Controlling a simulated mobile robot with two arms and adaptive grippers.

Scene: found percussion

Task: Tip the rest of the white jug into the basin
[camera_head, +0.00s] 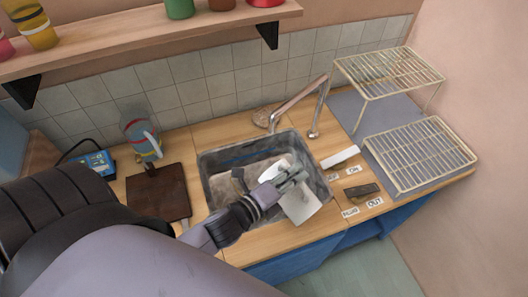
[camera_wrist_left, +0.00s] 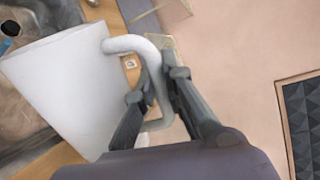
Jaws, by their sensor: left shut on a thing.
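The white jug (camera_head: 302,206) is over the right front part of the basin (camera_head: 315,165), a grey sink set into the wooden counter. My left gripper (camera_head: 288,179) is shut on the jug's handle; the left wrist view shows the gripper (camera_wrist_left: 160,86) around the handle, with the jug's white body (camera_wrist_left: 72,88) to the left. The jug looks tilted in the head view. Its mouth and contents are hidden, and I see no stream of liquid. My right gripper is not in view.
A metal faucet (camera_head: 298,98) stands behind the basin. A wire rack (camera_head: 420,155) is at the right. A dark board (camera_head: 158,193) and a clear jug (camera_head: 140,133) are at the left. A dark block (camera_head: 362,190) and small labels lie right of the basin.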

